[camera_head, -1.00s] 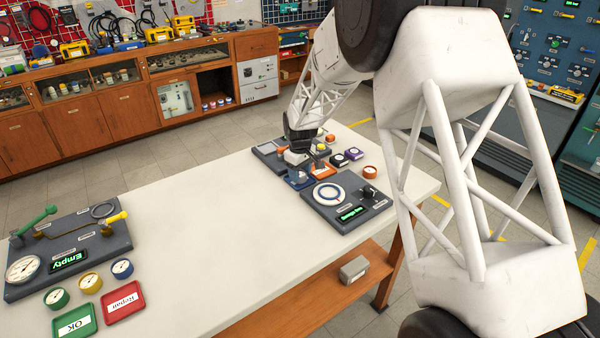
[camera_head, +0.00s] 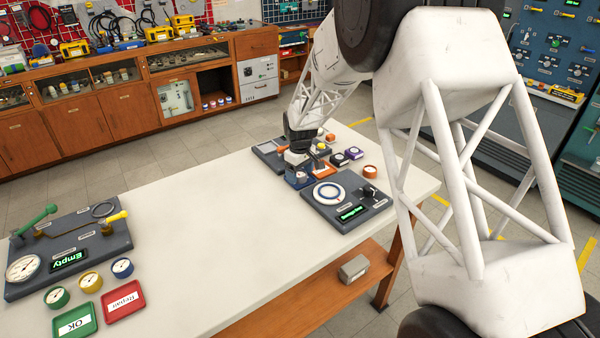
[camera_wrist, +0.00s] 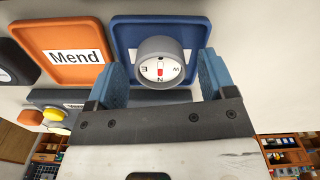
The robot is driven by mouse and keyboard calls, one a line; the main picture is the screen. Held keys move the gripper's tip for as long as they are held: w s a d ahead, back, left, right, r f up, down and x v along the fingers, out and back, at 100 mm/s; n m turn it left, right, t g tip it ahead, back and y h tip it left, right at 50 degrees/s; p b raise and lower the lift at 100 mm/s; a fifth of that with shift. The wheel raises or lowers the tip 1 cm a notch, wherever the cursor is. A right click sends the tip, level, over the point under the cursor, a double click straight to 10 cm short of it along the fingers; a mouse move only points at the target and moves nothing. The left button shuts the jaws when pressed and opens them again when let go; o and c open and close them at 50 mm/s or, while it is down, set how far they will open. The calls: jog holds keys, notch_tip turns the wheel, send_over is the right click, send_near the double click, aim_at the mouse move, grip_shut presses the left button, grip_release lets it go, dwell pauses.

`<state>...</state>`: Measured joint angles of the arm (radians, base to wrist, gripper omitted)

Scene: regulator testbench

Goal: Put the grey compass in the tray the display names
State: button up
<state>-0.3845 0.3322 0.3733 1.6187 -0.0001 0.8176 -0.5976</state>
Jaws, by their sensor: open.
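The grey compass (camera_wrist: 161,62) has a white dial with a red mark. In the wrist view it sits over the blue tray (camera_wrist: 124,29), whose label is mostly hidden behind it. My gripper (camera_wrist: 161,72) is open, with one blue finger on each side of the compass. A gap seems to show beside the fingers. The orange tray (camera_wrist: 88,75), labelled "Mend", lies to the left of the blue tray. In the head view, the blue tray (camera_head: 297,183) and orange tray (camera_head: 322,171) are under my gripper (camera_head: 300,164). The display (camera_head: 352,213) shows green text too small to read surely.
A dark board with a ring dial (camera_head: 327,193) lies in front of the trays. The table's middle (camera_head: 200,220) is clear. Another board, gauges, and green and red trays occupy the left end.

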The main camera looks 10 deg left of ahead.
aim_at(302, 174)
notch_tip(302, 174, up, 12)
jog(key=shift+r, duration=0.15)
dwell(0.6)
dwell(0.7)
jog(key=s+d+r+m, duration=0.2)
jog(key=s+d+r, duration=0.3)
jog(key=s+d, duration=0.25)
jog(key=s+d+r+m+t, duration=0.1)
jog(key=s+d+r+m, duration=0.1)
jog(key=s+d+r, duration=0.45)
jog(key=s+d+r+m, duration=0.2)
jog(key=s+d+r, duration=0.1)
jog(key=s+d, duration=0.55)
jog(key=s+d+f+m, duration=0.1)
jog(key=s+d, duration=0.2)
jog(key=s, duration=0.6)
jog(key=s+d+f+m+t, duration=0.1)
jog(key=s+d+m, duration=0.1)
jog(key=s, duration=0.7)
jog(key=s+d+f+m, duration=0.1)
jog(key=s+d+m, duration=0.1)
jog(key=s+d, duration=0.3)
jog(key=s, duration=0.4)
jog(key=shift+s+t, duration=0.15)
jog(key=shift+t, duration=0.15)
jog(key=shift+c, duration=0.2)
